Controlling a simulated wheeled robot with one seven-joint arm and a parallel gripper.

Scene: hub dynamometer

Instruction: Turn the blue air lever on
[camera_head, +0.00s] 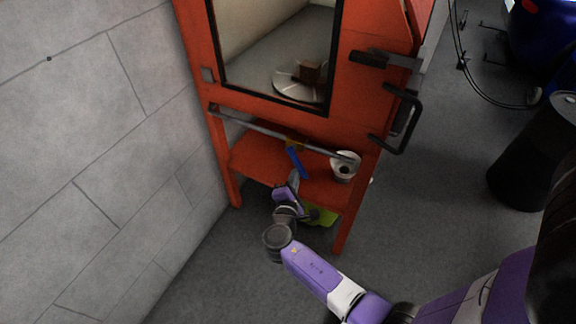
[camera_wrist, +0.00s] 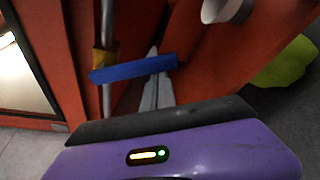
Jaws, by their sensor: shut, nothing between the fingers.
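The blue air lever (camera_head: 297,162) hangs down at a slant from a brass valve body (camera_head: 294,144) on a grey pipe. In the wrist view the blue lever (camera_wrist: 130,70) runs sideways from the brass fitting (camera_wrist: 103,58). My gripper (camera_head: 294,176) is near the lever's lower end, with its fingers together and empty. In the wrist view the gripper's grey fingers (camera_wrist: 157,92) point up the picture, and the lever crosses in front of part of them. I cannot tell whether they touch it.
The grey pipe (camera_head: 252,128) runs across the orange cabinet (camera_head: 349,97) above an open orange shelf (camera_head: 258,165). A white roll (camera_head: 344,167) is right of the lever. A yellow-green item (camera_head: 322,215) lies below the shelf.

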